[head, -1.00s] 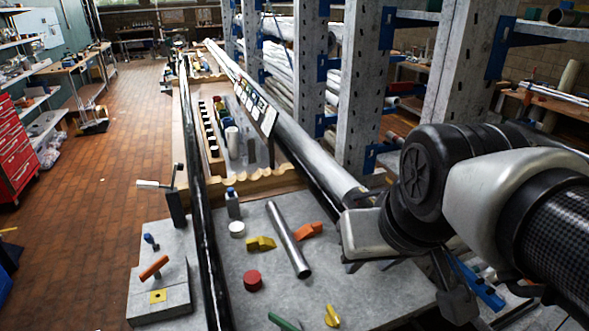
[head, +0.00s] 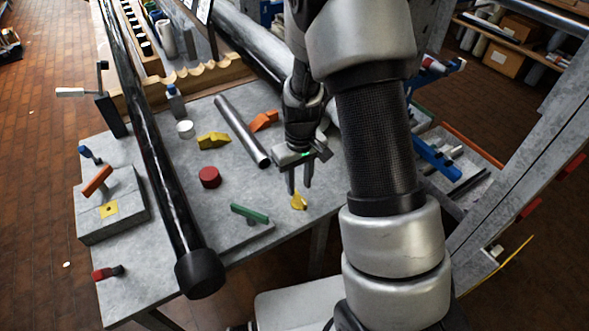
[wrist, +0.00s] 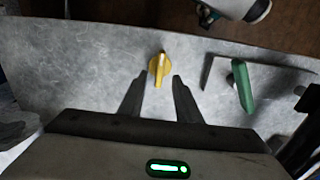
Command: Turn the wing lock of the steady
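A small yellow wing-shaped knob (head: 299,201) stands on the grey bench top (head: 150,285) near its front edge; it also shows in the wrist view (wrist: 159,68). I cannot tell for sure which handle is the wing lock of the steady. My gripper (head: 299,187) points down above the bench beside the yellow knob. Its fingers are apart with nothing between them. In the wrist view the knob lies just beyond the fingertips (wrist: 158,82), roughly centred between them. A green bar handle (head: 249,213) on a flat plate is nearby, on the right in the wrist view (wrist: 242,87).
A long black pole (head: 150,130) runs along the bench. A grey tube (head: 242,132), a red round knob (head: 209,177), a yellow wing piece (head: 213,140) and an orange one (head: 264,120) lie behind. An orange lever (head: 97,181) sits on a block at left.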

